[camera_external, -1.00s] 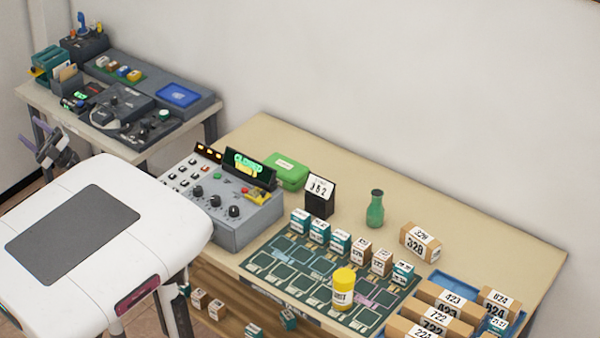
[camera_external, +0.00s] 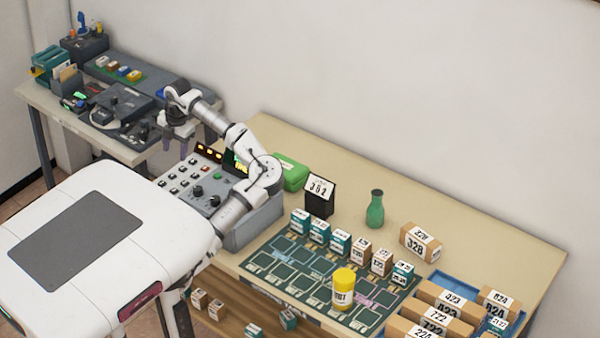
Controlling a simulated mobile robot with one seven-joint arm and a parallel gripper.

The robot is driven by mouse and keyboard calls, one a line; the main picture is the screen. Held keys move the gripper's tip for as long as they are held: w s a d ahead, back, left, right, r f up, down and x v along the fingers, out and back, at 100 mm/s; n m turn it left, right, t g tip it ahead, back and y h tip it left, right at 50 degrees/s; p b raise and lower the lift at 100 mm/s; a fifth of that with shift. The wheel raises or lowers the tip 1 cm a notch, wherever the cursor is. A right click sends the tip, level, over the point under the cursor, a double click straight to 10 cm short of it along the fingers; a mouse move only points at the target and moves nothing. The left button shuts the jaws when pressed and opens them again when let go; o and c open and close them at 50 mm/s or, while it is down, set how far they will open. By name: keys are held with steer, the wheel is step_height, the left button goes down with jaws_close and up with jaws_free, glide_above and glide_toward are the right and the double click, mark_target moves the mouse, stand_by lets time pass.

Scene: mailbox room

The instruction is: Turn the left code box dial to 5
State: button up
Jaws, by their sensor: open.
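The code box (camera_external: 252,227) is a grey console with a sloped panel on the near left end of the long table. Its left black dial (camera_external: 197,190) shows on the panel, with the middle dial (camera_external: 215,201) to its right. My arm hides the right dial and most of the green-lit display. The dial's pointer is too small to read. My gripper (camera_external: 180,148) is open and empty, with purple fingers pointing down. It hangs in the air up and left of the left dial, near the box's back left corner, apart from the dial.
Small switches and an orange-lit strip (camera_external: 209,151) fill the panel's left and back. A green case (camera_external: 291,172) and a black number stand (camera_external: 319,196) stand right of the box. A dark console desk (camera_external: 150,90) is behind my gripper on the left.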

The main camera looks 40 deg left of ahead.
steer(key=m+h, duration=0.1)
glide_above(197, 188)
steer(key=shift+t+h, duration=0.3)
step_height(197, 188, down, 13)
steer(key=shift+w+f+p, duration=0.1)
steer(key=shift+f+p, duration=0.05)
steer(key=shift+p, duration=1.05)
steer(key=shift+c, duration=0.2)
steer(key=c, duration=0.9)
